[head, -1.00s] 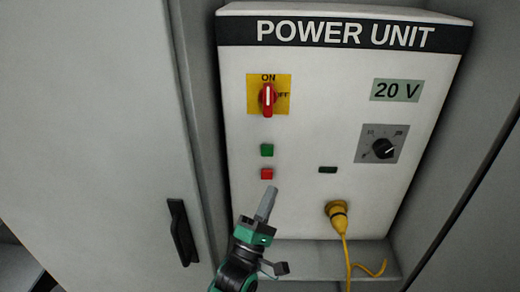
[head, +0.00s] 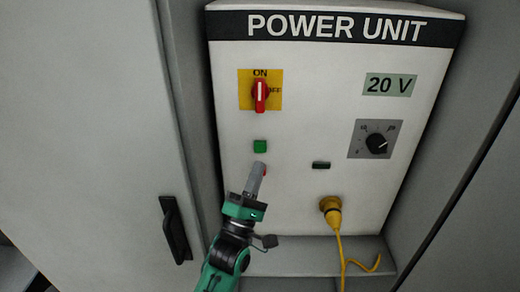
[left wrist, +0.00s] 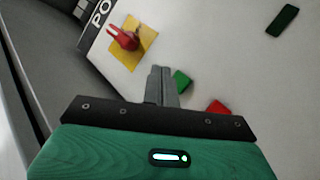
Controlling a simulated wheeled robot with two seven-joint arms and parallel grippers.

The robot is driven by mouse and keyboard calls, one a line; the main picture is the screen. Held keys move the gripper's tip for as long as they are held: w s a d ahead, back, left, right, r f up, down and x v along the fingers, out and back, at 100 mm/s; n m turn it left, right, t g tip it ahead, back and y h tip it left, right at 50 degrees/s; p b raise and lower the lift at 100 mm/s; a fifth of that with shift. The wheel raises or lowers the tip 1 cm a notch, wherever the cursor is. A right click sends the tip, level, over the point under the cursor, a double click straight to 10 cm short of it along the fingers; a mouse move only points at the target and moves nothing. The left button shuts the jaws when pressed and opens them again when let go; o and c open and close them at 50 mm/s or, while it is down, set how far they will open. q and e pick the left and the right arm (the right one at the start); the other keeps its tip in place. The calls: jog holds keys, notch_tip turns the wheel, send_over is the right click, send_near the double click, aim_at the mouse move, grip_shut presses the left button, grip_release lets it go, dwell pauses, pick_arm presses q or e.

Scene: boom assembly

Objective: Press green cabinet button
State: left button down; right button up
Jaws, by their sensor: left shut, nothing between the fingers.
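In the left wrist view the shut fingertips (left wrist: 161,72) show beside the green button (left wrist: 181,81), with the red button (left wrist: 218,108) to the right. I cannot tell whether the tips touch the panel.
A yellow plug (head: 331,212) with a cable is at the panel's lower right. A dark rectangular part (head: 321,165), a dial (head: 376,143) and a 20 V display (head: 389,85) are on the right. The cabinet door (head: 90,120) with a black handle (head: 175,228) stands at left.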

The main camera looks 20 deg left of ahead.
aim_at(262, 144)
pick_arm(q)
jog(key=shift+w+a+b, duration=0.1)
jog(key=shift+w+a, duration=0.1)
jog(key=shift+w, duration=0.55)
jog(key=shift+w+a+b, duration=0.1)
jog(key=shift+w+a, duration=0.15)
jog(key=shift+w, duration=0.5)
jog(key=shift+w+a+b, duration=0.1)
jog(key=shift+w+a, duration=0.1)
jog(key=shift+w, duration=0.55)
jog(key=shift+w, duration=0.1)
jog(key=shift+w+a, duration=0.1)
jog(key=shift+w, duration=0.2)
jog(key=shift+w+a, duration=0.15)
jog(key=shift+w, duration=0.3)
dwell(0.9)
dwell(0.3)
jog(key=shift+s+d, duration=0.25)
jog(key=shift+s, duration=0.65)
jog(key=shift+s+d+p, duration=0.15)
jog(key=shift+s+d, duration=0.1)
jog(key=shift+s, duration=0.55)
jog(key=shift+s+d+p, duration=0.1)
jog(key=shift+s+d, duration=0.1)
jog(key=shift+s, duration=0.6)
jog(key=shift+s+d+p, duration=0.15)
jog(key=shift+s+d, duration=0.1)
jog(key=shift+s, duration=0.55)
